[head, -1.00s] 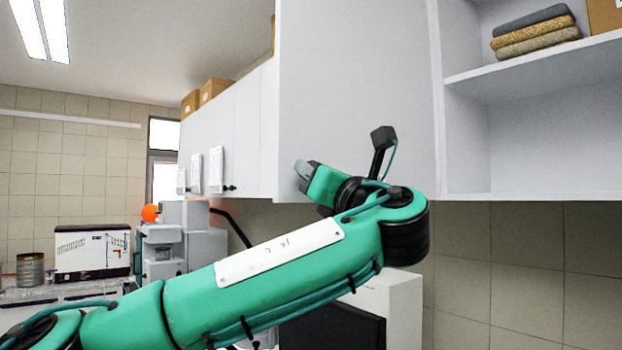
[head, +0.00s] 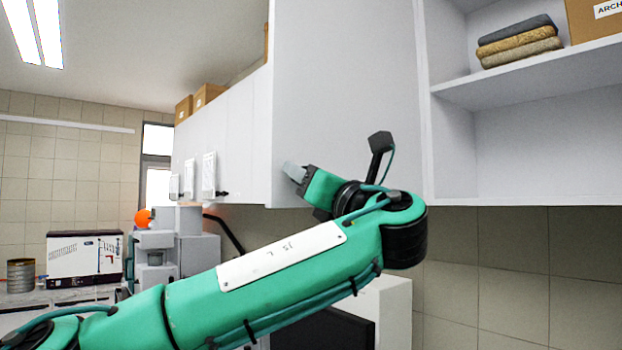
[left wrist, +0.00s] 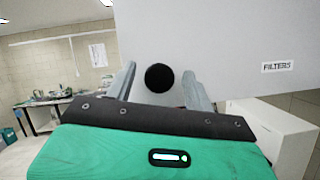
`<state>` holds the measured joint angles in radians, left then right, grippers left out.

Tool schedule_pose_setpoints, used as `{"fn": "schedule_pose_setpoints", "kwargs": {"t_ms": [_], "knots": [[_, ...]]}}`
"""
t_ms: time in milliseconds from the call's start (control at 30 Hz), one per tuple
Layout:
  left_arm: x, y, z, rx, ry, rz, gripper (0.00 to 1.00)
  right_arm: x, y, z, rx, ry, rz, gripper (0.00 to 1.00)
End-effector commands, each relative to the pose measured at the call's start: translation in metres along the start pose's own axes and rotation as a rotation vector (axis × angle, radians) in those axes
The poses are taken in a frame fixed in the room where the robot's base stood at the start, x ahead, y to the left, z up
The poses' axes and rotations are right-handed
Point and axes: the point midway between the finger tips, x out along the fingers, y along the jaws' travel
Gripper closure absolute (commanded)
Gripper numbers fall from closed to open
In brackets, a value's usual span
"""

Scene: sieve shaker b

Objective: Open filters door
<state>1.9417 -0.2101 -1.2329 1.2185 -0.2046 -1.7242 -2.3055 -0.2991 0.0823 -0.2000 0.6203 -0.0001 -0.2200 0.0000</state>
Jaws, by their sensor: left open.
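The filters door shows in the left wrist view as a pale panel (left wrist: 225,45) with a "FILTERS" label (left wrist: 277,67). A round black knob (left wrist: 158,77) sits near its lower left corner. My left gripper (left wrist: 158,88) is open, with one finger on each side of the knob; I cannot tell whether they touch it. In the head view a wide white panel (head: 345,80) stands behind my left gripper (head: 293,172), which is at its lower left. Label and knob are not visible there. I cannot tell whether the door is ajar. My right gripper is not in view.
Open shelves (head: 530,85) with folded cloths (head: 518,42) lie right of the panel. A row of white wall cupboards (head: 235,120) recedes to the left. A white box-shaped unit (head: 397,300) stands below my forearm. A boxed item (head: 85,258) sits on the far counter.

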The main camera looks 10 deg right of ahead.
Motion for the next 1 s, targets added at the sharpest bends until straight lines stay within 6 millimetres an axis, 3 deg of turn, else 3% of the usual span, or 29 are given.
{"fn": "schedule_pose_setpoints", "kwargs": {"t_ms": [267,700,1000], "knots": [[-0.016,-0.002,-0.003,-0.001,-0.001,-0.002,0.47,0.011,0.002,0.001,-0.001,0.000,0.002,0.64],[-0.111,-0.002,-0.003,-0.001,-0.003,-0.003,0.47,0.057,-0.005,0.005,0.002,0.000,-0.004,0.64],[-0.139,-0.001,0.000,0.000,-0.001,-0.001,0.47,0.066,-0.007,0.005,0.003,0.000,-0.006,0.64]]}}
